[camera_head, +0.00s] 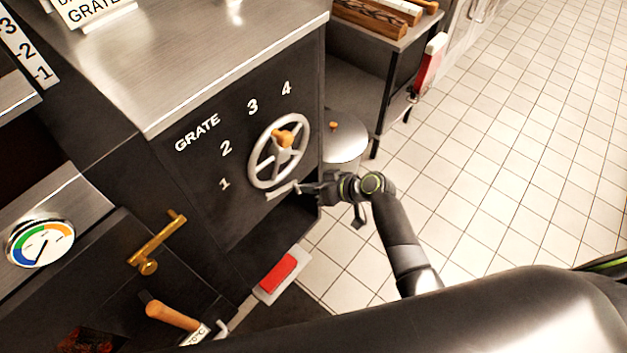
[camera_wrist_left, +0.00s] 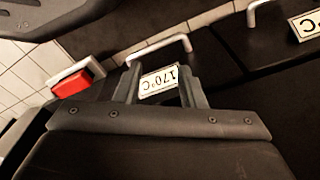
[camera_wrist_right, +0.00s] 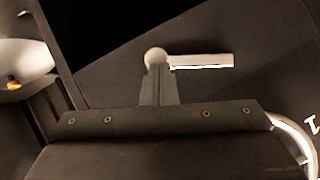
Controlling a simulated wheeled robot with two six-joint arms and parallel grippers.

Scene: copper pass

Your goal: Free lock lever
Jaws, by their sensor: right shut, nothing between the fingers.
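The lock lever (camera_head: 283,191) is a short pale metal bar on the dark panel, just below the grey spoked handwheel (camera_head: 256,165). In the right wrist view the lever (camera_wrist_right: 205,60) runs rightward from a round knob at its left end. My right gripper (camera_head: 301,188) is shut and empty, its tips at the knob end of the lever. In the right wrist view its closed fingers (camera_wrist_right: 158,80) overlap the knob's lower edge; I cannot tell whether they touch. My left gripper (camera_wrist_left: 158,88) is open and empty, in front of a 170°C plate (camera_wrist_left: 160,80).
The panel carries GRATE lettering and numbers 1 to 4 around the wheel. A brass handle (camera_head: 158,240), a wooden-handled lever (camera_head: 171,316) and a gauge (camera_head: 40,243) are at left. A red pedal (camera_head: 278,272) is low down. Tiled floor (camera_head: 520,150) is open at right.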

